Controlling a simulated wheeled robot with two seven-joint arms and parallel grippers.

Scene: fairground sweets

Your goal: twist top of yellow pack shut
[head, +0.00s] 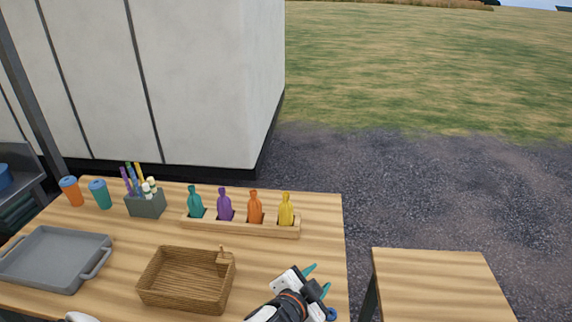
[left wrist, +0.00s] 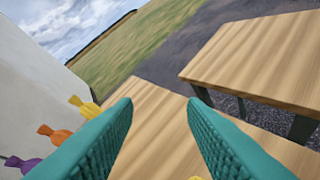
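The yellow pack (head: 286,210) stands upright in the rightmost place of a wooden rack (head: 240,230). It has a narrow neck and a flared top. It also shows at the left of the left wrist view (left wrist: 86,108), outside the fingers. My left gripper (head: 319,281) is open, its teal fingers wide apart, over the right front of the table, apart from the pack and nearer to me. A small yellow bit (left wrist: 195,178) shows at the bottom edge of the left wrist view; I cannot tell what it is.
Teal (head: 196,203), purple (head: 225,206) and orange (head: 255,208) packs share the rack. A brown basket (head: 188,300), a grey tray (head: 56,285), a pen holder (head: 146,205) and two cups stand left. A second table (head: 440,285) is right, across a gap.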

